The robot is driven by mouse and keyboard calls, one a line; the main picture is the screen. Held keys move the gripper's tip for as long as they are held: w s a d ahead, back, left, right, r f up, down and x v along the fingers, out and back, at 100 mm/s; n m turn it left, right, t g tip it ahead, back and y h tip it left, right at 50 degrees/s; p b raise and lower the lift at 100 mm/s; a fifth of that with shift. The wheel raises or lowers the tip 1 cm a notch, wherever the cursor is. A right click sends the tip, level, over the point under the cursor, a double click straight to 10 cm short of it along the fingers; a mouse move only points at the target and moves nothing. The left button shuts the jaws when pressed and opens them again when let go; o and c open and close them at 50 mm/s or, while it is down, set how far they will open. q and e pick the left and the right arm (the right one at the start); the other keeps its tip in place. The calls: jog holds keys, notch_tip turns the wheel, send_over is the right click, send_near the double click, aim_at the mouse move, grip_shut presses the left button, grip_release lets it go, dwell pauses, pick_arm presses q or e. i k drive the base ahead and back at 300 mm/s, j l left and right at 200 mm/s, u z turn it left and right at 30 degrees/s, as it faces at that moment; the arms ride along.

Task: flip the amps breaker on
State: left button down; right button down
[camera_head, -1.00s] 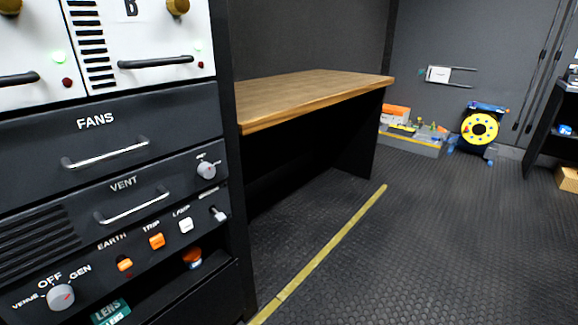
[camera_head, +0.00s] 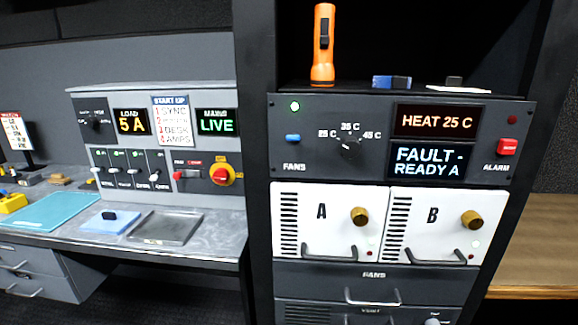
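The grey power panel (camera_head: 155,135) stands at the back of the desk on the left. A row of several breaker switches (camera_head: 127,171) with white-tipped levers sits at its lower left. The small labels are hard to read; the rightmost breaker (camera_head: 157,170) seems to be the amps one, and I cannot tell its lever's position surely. A start-up card (camera_head: 171,119) above lists sync, a blurred line, desk and amps. The load display (camera_head: 132,121) reads 5 A and the mains display (camera_head: 216,122) reads LIVE. Neither gripper is in view.
A grey tray (camera_head: 166,228) and blue pad (camera_head: 110,222) lie on the desk (camera_head: 215,235). The amplifier rack (camera_head: 395,140) stands right, an orange torch (camera_head: 323,45) on top.

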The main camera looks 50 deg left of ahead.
aim_at(153, 178)
jog(key=j+u, duration=0.15)
jog(key=u, duration=2.3)
